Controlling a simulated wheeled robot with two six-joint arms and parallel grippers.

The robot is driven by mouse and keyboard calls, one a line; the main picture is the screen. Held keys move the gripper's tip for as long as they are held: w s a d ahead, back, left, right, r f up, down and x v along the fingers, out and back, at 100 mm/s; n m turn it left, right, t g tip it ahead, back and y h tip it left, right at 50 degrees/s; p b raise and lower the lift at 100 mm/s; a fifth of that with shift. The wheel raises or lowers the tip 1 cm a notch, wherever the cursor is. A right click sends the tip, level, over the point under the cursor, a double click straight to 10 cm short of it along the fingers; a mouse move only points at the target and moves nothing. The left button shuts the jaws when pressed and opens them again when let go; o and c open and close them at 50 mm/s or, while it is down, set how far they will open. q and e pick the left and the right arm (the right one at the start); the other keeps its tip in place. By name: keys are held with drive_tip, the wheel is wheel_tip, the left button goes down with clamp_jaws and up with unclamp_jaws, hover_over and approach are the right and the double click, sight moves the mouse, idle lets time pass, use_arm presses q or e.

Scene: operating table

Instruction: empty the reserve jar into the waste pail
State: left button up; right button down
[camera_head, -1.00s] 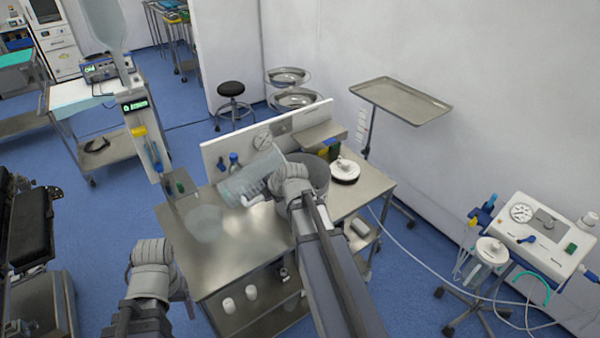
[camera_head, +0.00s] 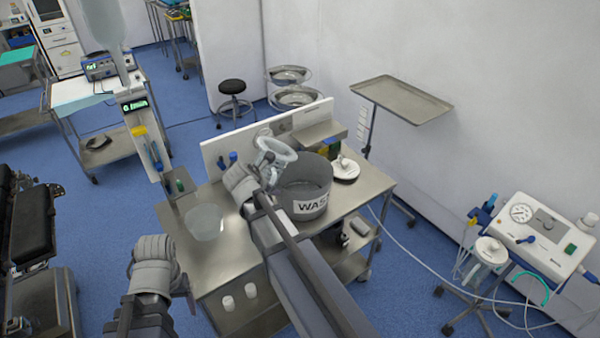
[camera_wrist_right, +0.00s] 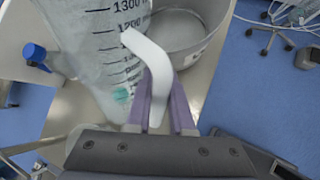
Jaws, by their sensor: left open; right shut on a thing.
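The reserve jar (camera_head: 275,160) is clear, with dark volume marks and a white handle. It is raised and tilted beside the far left rim of the waste pail (camera_head: 311,205), its mouth toward the pail. My right gripper (camera_wrist_right: 161,95) is shut on the handle, and the marked jar wall (camera_wrist_right: 100,45) shows beside it in the wrist view. A small green patch shows low on the jar; I cannot tell how much it holds. The grey pail stands upright on the steel table, its label partly readable. My left gripper (camera_head: 186,287) is open and empty, left of the table.
A clear round vessel (camera_head: 204,222) stands on the steel table (camera_head: 215,262). A white panel (camera_head: 222,148) with blue fittings edges the back. A white round device (camera_head: 345,168) sits right of the pail. The table's front left is mostly clear.

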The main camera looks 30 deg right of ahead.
sight(272, 170)
drive_tip(key=r+h, duration=0.1)
drive_tip(key=r, duration=0.1)
drive_tip(key=r+h+p, duration=0.1)
drive_tip(key=r, duration=0.1)
drive_tip(key=r+h+p, duration=0.1)
drive_tip(key=r+h, duration=0.1)
drive_tip(key=shift+w+d+r+g, duration=0.1)
drive_tip(key=shift+d+r+g, duration=0.1)
drive_tip(key=shift+d+g, duration=0.1)
drive_tip(key=shift+r+h, duration=0.3)
drive_tip(key=shift+d+r+h, duration=0.1)
drive_tip(key=shift+r+h, duration=0.8)
drive_tip(key=shift+r, duration=0.5)
